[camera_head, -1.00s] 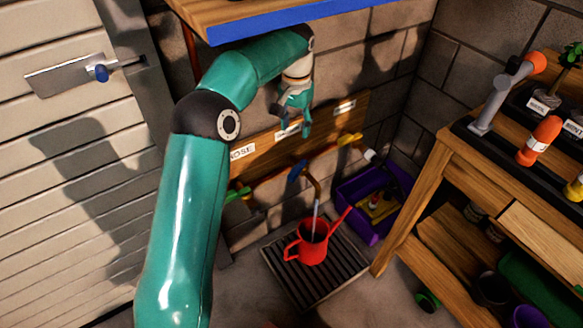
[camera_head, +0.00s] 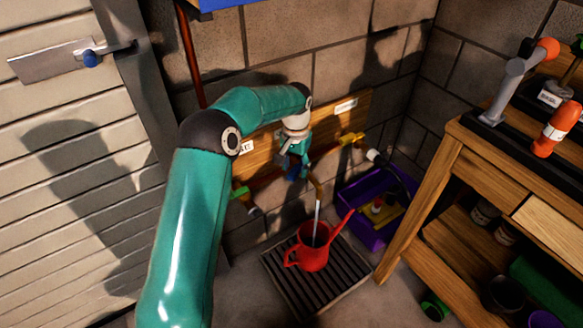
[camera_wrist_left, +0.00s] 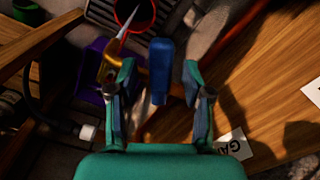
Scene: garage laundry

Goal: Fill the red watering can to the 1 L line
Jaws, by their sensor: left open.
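The red watering can (camera_head: 313,256) stands upright on a floor drain grate (camera_head: 335,290). A thin pale stream (camera_head: 317,215) runs from the brass spout (camera_head: 319,188) into it. The water level and 1 L line cannot be made out. My left gripper (camera_head: 293,172) is at the tap above the can, partly covering the blue tap handle (camera_head: 292,173). In the left wrist view, the open gripper (camera_wrist_left: 160,72) has the blue handle (camera_wrist_left: 160,62) between its fingers, with gaps on both sides. The can's rim (camera_wrist_left: 117,14) shows at the top there. My right gripper is out of view.
A yellow tap (camera_head: 350,139) is right of the blue one, and a green tap (camera_head: 240,192) is left. A purple crate (camera_head: 375,233) stands right of the grate. A wooden workbench (camera_head: 440,170) fills the right side. A panelled door (camera_head: 70,170) is at left.

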